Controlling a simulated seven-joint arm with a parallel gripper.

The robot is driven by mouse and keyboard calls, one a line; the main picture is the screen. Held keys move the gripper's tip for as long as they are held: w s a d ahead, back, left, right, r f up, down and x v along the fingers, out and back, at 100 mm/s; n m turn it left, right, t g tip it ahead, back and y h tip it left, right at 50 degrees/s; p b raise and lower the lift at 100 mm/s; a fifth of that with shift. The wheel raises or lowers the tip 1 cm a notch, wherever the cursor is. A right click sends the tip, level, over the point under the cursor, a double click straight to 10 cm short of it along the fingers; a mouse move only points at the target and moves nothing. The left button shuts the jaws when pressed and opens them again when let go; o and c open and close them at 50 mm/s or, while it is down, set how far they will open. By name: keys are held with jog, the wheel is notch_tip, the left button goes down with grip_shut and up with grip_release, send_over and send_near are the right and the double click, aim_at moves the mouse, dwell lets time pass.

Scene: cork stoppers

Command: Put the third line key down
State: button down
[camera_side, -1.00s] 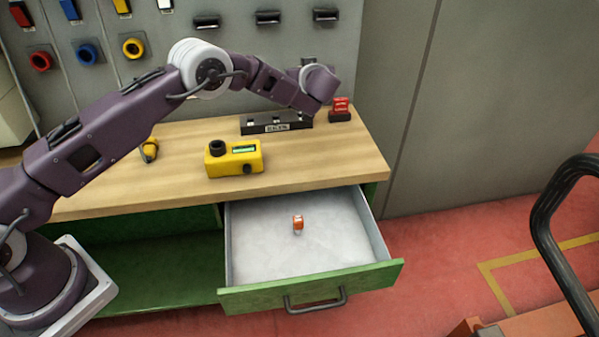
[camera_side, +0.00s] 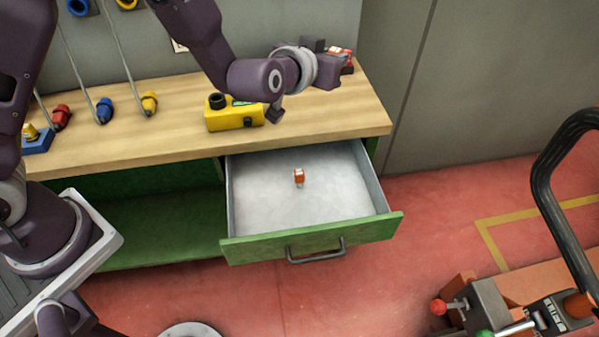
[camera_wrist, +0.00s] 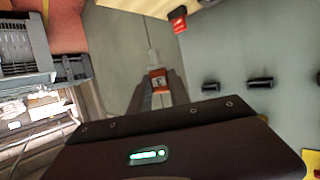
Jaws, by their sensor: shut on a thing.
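My gripper (camera_wrist: 159,98) is shut on a small orange piece with a white-marked face, which I take to be the line key (camera_wrist: 158,80). It shows between the fingertips in the wrist view. In the side view my gripper (camera_side: 328,78) is above the right end of the wooden bench. A red block (camera_wrist: 178,18) stands on the bench near its back right corner, close behind my gripper in the side view. A small orange and white piece (camera_side: 298,177) lies in the open drawer (camera_side: 255,215). My arm hides the back middle of the bench.
A yellow device (camera_side: 230,118) with a black knob stands on the bench (camera_side: 165,128), left of my wrist. Red (camera_side: 61,116), blue (camera_side: 104,109) and yellow (camera_side: 149,102) plugs on cords are further left. The front right of the bench is clear.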

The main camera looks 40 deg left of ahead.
jog(key=s+d+f+m+h, duration=0.1)
jog(key=s+d+f, duration=0.1)
jog(key=s, duration=0.2)
send_over(319, 187)
notch_tip(319, 187, down, 25)
jog(key=shift+r, duration=0.1)
jog(key=shift+f, duration=0.65)
jog(key=c, duration=1.2)
grip_release()
